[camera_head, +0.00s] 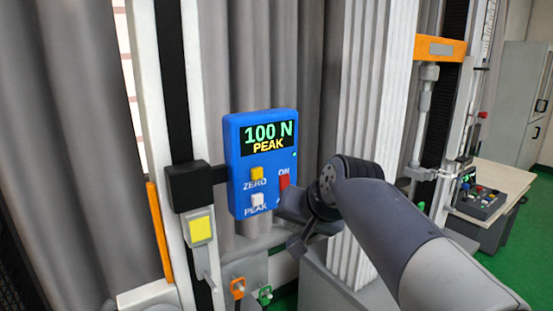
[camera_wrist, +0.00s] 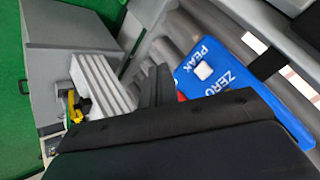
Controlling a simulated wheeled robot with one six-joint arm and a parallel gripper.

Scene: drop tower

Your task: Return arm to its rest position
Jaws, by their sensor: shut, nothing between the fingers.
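My arm reaches in from the lower right in the head view. My gripper (camera_head: 296,222) is by the lower right corner of the blue force gauge (camera_head: 240,194), close to its red ON switch (camera_head: 284,182). Whether it touches the gauge I cannot tell. The gripper is shut and empty. The gauge display (camera_head: 268,137) reads "100 N PEAK". A yellow ZERO button (camera_head: 257,173) and a white PEAK button (camera_head: 257,199) are on its face. In the wrist view my dark gripper (camera_wrist: 157,84) covers part of the gauge (camera_wrist: 232,72), and the white PEAK button (camera_wrist: 203,71) shows.
The gauge hangs on a black bracket (camera_head: 188,186) on a white upright (camera_head: 150,120). A ribbed pale column (camera_head: 376,120) stands close behind my arm. At right are a second test stand (camera_head: 440,48), a table with a control box (camera_head: 482,200) and a grey cabinet (camera_head: 522,100).

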